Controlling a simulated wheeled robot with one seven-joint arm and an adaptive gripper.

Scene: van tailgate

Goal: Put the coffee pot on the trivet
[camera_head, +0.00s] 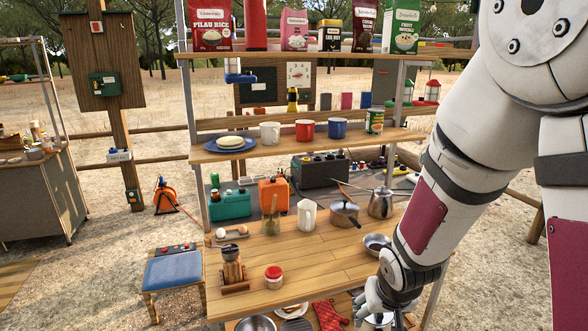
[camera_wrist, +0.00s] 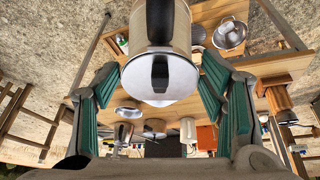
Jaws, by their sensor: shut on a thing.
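The coffee pot (camera_wrist: 172,78) is a shiny steel cylinder with a black handle. It fills the upper middle of the wrist view, between the green-padded fingers of my gripper (camera_wrist: 160,105), which is shut on it. In the head view my gripper (camera_head: 385,303) is low, at the table's front right edge; a pale metal part of the pot (camera_head: 378,319) shows beneath it, and most of the pot is hidden. A dark slatted round piece (camera_head: 297,325) on the lower shelf may be the trivet; the bottom edge of the picture cuts it off.
The wooden table (camera_head: 300,262) holds a jar with a red lid (camera_head: 273,277), a grinder (camera_head: 232,264), a metal bowl (camera_head: 376,244), a saucepan (camera_head: 344,213) and a kettle (camera_head: 381,203). A red mitt (camera_head: 330,317) lies below. The table's front middle is clear.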

